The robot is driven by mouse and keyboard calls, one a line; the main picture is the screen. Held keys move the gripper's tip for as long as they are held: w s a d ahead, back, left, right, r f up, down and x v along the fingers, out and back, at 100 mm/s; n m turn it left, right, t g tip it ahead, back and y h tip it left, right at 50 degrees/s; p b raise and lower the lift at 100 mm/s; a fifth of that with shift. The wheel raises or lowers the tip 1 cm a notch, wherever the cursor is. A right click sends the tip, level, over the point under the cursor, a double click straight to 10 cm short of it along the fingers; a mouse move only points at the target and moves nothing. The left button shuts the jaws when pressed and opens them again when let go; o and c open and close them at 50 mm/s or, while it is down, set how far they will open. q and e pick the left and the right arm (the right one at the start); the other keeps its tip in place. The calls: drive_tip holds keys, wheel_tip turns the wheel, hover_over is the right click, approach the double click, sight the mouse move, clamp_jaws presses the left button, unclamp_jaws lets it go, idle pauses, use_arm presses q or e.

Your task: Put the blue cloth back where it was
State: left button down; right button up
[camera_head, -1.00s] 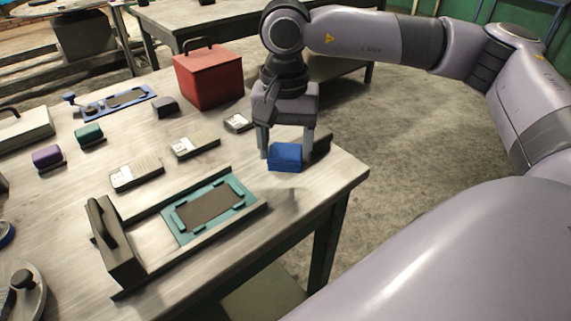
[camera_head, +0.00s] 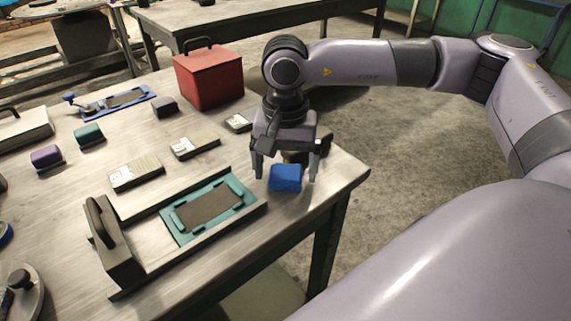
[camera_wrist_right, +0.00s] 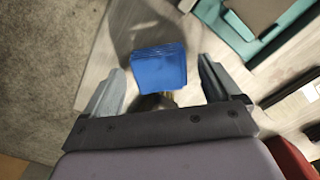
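The blue cloth (camera_head: 285,178) is a small folded block near the right corner of the table. It also shows in the right wrist view (camera_wrist_right: 159,67), ahead of and between the fingers. My right gripper (camera_head: 286,176) is open, with one finger to each side of the cloth and gaps between them. In the right wrist view my right gripper (camera_wrist_right: 161,84) has its fingers wide apart and holds nothing. Whether the cloth rests fully on the table is hard to tell. My left gripper is not in view.
A teal frame with a dark pad (camera_head: 209,207) lies left of the cloth, between rails. A dark object (camera_head: 322,150) stands close behind the gripper. A red box (camera_head: 208,78) stands farther back. Several small cards and blocks lie to the left. The table's right edge is near.

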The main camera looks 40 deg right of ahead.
sight(285, 171)
drive_tip(key=shift+r, duration=0.5)
wheel_tip(285, 171, up, 11)
drive_tip(key=shift+r+p, duration=0.2)
drive_tip(key=shift+p, duration=0.25)
